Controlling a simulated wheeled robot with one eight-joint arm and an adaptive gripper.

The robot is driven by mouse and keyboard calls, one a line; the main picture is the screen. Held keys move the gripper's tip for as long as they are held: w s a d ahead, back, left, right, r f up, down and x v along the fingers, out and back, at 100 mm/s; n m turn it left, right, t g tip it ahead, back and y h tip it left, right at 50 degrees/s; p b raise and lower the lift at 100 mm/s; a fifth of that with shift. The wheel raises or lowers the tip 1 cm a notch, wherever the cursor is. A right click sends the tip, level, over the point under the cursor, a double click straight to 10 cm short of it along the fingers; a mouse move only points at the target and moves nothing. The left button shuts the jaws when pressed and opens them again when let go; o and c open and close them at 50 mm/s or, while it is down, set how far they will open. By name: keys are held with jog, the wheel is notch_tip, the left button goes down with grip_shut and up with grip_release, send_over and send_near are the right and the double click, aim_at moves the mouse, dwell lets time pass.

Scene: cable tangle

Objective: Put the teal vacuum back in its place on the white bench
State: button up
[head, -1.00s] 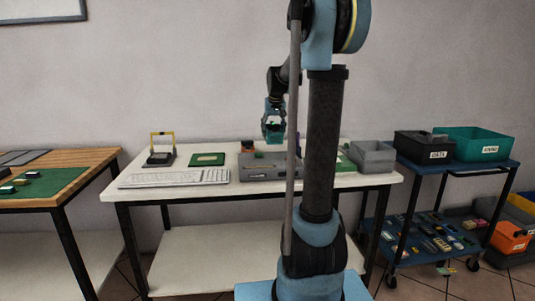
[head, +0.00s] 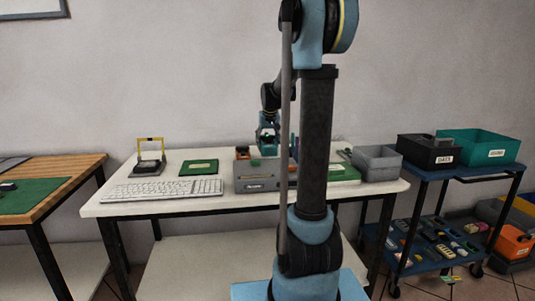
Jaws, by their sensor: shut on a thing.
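The white bench (head: 105,207) stands against the wall in the head view. My gripper (head: 268,149) is over the grey holder box (head: 262,184) near the middle of the bench. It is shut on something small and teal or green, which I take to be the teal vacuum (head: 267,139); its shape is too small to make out. The held thing is just above or at the box's top; I cannot tell whether they touch. An orange-and-dark thing (head: 242,152) and a small green thing (head: 255,162) show at the box's top. My arm hides the box's right side.
On the bench are a keyboard (head: 165,190), a yellow-framed device (head: 150,160), a green mat (head: 199,167) and a grey bin (head: 377,163). A blue cart (head: 425,174) with black and teal bins stands right. A wooden table (head: 60,180) stands left.

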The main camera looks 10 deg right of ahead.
aim_at(267, 150)
jog(key=shift+f, duration=2.25)
jog(key=o, duration=0.9)
jog(key=shift+o, duration=0.2)
jog(key=v, duration=1.2)
jog(key=shift+s, duration=0.1)
